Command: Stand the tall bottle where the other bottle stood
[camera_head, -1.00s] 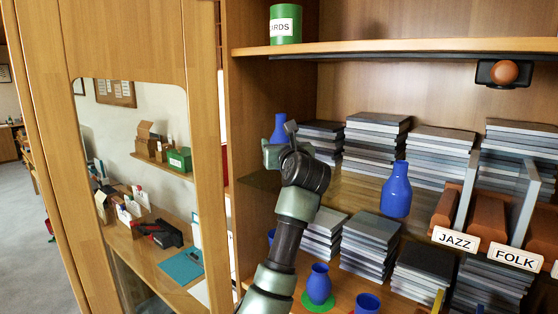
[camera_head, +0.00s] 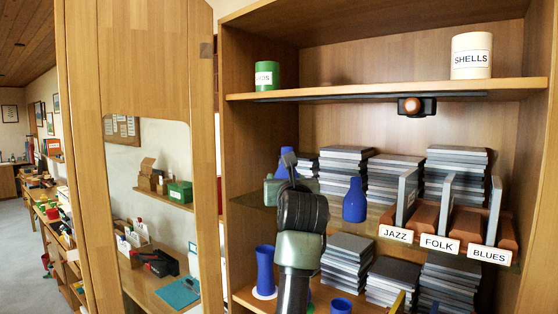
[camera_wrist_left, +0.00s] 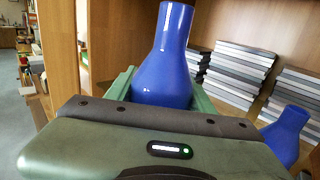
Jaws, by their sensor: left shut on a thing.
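My left gripper (camera_head: 284,182) is shut on a blue bottle (camera_head: 287,162). A second blue bottle (camera_head: 354,203) stands upright on that shelf to the right, and shows at lower right in the wrist view (camera_wrist_left: 286,135). My right gripper is not in view.
Stacks of flat cases (camera_head: 396,178) fill the shelf's back. Record dividers labelled JAZZ, FOLK and BLUES (camera_head: 440,243) stand right. Below, a blue vase (camera_head: 265,268) stands on a white disc, with another blue vessel (camera_head: 340,305) nearby. A wooden upright (camera_head: 200,120) is at left.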

